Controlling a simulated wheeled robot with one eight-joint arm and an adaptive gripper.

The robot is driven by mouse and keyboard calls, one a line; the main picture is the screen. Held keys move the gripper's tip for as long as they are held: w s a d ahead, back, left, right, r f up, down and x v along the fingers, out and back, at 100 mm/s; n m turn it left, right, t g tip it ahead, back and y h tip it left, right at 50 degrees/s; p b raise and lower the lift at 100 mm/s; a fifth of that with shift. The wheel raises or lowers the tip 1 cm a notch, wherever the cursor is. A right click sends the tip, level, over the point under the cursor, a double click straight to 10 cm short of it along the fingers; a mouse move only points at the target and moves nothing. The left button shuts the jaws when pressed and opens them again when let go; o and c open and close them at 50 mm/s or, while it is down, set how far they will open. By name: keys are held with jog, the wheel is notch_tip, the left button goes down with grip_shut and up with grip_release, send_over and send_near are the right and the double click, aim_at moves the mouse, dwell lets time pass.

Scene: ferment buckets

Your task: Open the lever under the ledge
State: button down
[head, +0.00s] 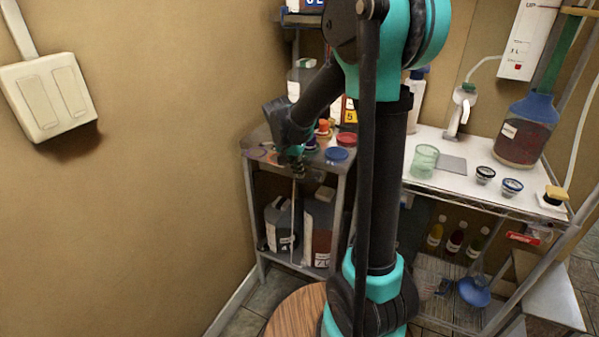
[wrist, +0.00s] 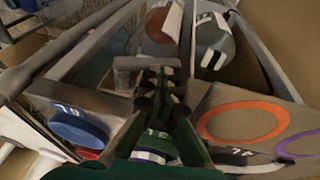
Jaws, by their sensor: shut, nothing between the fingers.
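My gripper (head: 293,168) is at the front edge of the small grey stand's top (head: 258,140), with its fingers reaching down past the edge. In the wrist view the dark fingers (wrist: 160,88) are together and empty, pointing over the edge toward the lower shelf. A small brownish block (wrist: 130,70) shows just beyond the edge, beside the fingertips; I cannot tell whether it is the lever. No lever is clear in either view; my gripper and the stand top may hide it.
A blue lid (head: 336,154) and a red lid (head: 346,139) lie on the stand top. Dark jugs (head: 280,225) and (head: 318,230) stand below. An orange ring (wrist: 240,120) and a purple ring lie beside the fingers. A wall is close on the left; a white counter (head: 440,185) stands right.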

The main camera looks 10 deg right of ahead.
jog(key=shift+f, duration=0.1)
jog(key=shift+w+a+f, duration=0.1)
jog(key=shift+a+f, duration=0.05)
jog(key=shift+f, duration=0.15)
jog(key=shift+r, duration=0.15)
dwell(0.4)
jog(key=shift+r, duration=0.65)
jog(key=v, duration=1.2)
